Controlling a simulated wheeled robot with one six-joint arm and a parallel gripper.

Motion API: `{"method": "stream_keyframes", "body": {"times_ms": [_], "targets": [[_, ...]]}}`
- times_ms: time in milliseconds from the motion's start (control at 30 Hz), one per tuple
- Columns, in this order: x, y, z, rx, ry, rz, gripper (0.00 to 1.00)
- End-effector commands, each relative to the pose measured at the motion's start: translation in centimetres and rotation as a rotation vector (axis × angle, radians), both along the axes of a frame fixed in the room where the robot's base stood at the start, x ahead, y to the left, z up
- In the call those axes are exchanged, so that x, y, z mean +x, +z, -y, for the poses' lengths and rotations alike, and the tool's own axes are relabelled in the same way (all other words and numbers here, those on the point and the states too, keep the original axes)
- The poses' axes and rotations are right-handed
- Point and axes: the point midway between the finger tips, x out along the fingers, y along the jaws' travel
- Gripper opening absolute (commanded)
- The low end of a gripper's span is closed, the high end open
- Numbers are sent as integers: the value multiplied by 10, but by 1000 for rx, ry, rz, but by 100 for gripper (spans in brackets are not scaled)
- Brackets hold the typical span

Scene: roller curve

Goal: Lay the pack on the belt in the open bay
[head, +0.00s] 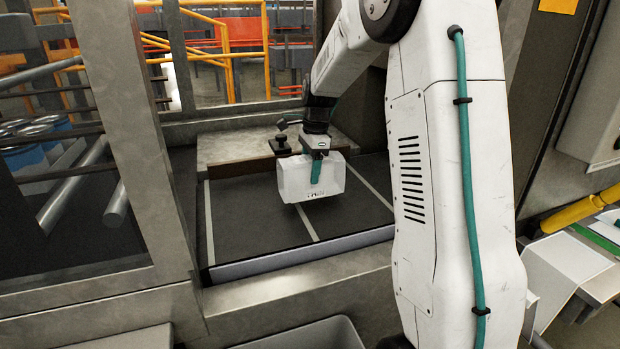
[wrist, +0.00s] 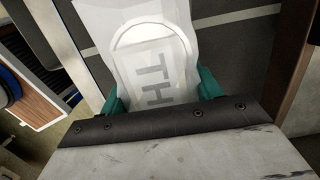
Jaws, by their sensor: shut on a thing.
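The pack (head: 296,181) is a white, soft-looking bag with dark print on it. My gripper (head: 316,172) is shut on the pack, with a teal finger showing against its side. In the wrist view the pack (wrist: 152,60) sits between the two teal fingers (wrist: 160,92), and large grey letters show on it. The dark belt (head: 250,222) in the open bay lies below the pack, marked with pale cross lines. The pack is over the belt; I cannot tell whether its lower edge touches it.
A metal frame post (head: 135,120) and a barred panel stand left of the bay. A pale metal sill (head: 300,285) runs along the front. A brown rail (head: 240,168) lies along the belt's back edge. A grey bin (head: 300,335) is below the sill. Bare belt lies around the pack.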

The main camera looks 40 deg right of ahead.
Motion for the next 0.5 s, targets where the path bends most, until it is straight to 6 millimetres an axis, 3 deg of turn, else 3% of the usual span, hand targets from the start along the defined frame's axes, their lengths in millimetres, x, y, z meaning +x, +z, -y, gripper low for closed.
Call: {"method": "stream_keyframes", "body": {"times_ms": [167,500], "targets": [[6,-2,5,0,1,0,17],[6,-36,4,0,1,1,17]]}}
